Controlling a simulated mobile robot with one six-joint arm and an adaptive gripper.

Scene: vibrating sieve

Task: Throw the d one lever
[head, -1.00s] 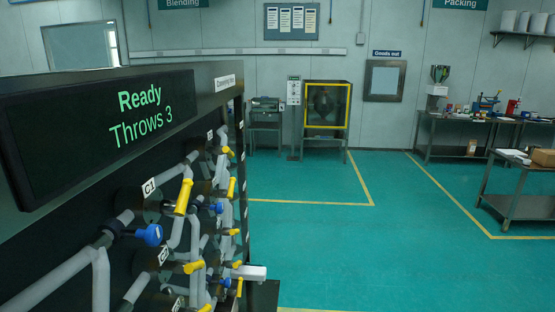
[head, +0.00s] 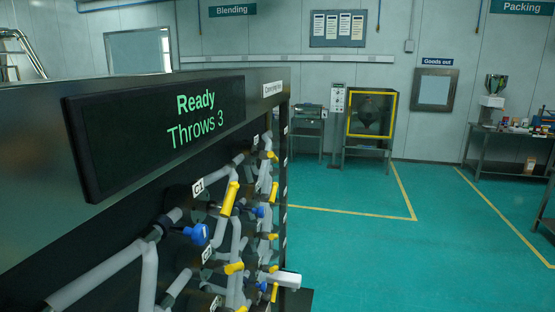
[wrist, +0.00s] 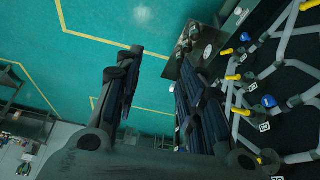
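The lever panel (head: 45,235) stands at the left of the head view, with yellow levers and blue knobs on grey pipes. A yellow lever (head: 229,199) beside the C1 label (head: 198,187) is tilted up and right. Smaller yellow levers (head: 274,192) follow farther along the panel. I cannot read a D1 label, so I cannot tell which lever is D1. In the wrist view my gripper (wrist: 150,85) is open and empty, its dark fingers wide apart. Yellow levers (wrist: 233,77) and blue knobs (wrist: 268,101) lie to its right, apart from it.
The panel's display (head: 165,130) reads "Ready" and "Throws 3". A pale block (head: 286,279) sticks out low at the panel's far end. Green floor with yellow lines lies open to the right. A yellow-framed cabinet (head: 371,93) and a bench (head: 497,146) stand at the back.

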